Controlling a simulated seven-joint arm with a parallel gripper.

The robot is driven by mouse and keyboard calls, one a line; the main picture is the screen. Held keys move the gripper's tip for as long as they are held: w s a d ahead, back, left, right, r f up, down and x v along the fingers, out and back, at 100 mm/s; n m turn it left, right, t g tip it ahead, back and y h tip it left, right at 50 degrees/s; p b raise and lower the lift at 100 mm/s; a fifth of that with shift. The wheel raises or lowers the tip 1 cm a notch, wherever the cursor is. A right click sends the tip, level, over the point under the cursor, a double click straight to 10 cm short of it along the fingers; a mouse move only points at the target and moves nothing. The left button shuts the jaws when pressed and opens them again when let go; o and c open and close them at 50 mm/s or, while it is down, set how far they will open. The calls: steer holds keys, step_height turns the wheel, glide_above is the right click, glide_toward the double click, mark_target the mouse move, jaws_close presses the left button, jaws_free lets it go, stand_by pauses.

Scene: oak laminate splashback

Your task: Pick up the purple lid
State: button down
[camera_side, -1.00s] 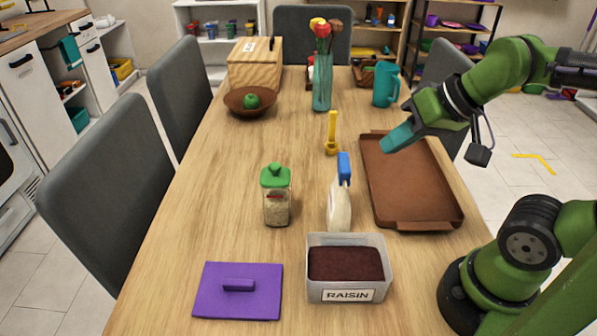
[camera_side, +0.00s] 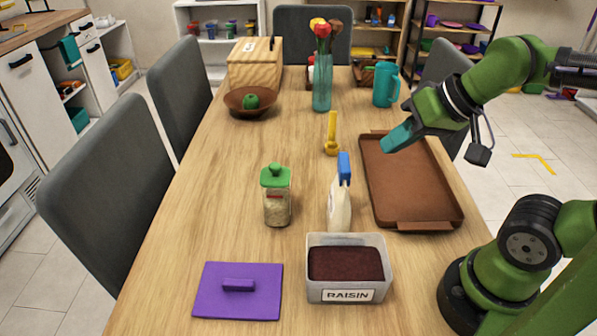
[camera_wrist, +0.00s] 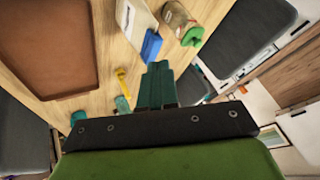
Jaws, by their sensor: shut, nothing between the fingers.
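The purple lid (camera_side: 238,292) lies flat on the table at the front left in the side view. A raised purple handle bar sits on its top. My gripper (camera_side: 390,145) is above the far left part of the brown tray, well away from the lid. Its teal fingers are shut with nothing between them. They also show in the wrist view (camera_wrist: 158,72). I cannot see the lid in the wrist view. An open grey bin labelled RAISIN (camera_side: 348,295), filled with dark contents, stands just right of the lid.
A green-topped jar (camera_side: 277,205) and a blue-capped bottle (camera_side: 339,205) stand behind the lid and bin. A yellow utensil (camera_side: 331,135), brown tray (camera_side: 415,185), vase (camera_side: 322,85), teal pitcher (camera_side: 385,85) and bowl (camera_side: 248,105) are farther back. Table left of the jar is clear.

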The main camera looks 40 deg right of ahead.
steer(key=shift+c, duration=0.6)
jaws_free()
steer(key=m+g+h, duration=0.2)
steer(key=m+g, duration=0.3)
steer(key=g, duration=0.2)
glide_above(238, 282)
steer(key=f, duration=1.7)
steer(key=shift+s+a+f, duration=0.1)
steer(key=shift+a+f, duration=0.1)
steer(key=shift+a, duration=0.15)
steer(key=shift+d+f, duration=0.2)
steer(key=shift+f, duration=1.15)
steer(key=shift+d+f, duration=0.15)
steer(key=shift+f, duration=1.2)
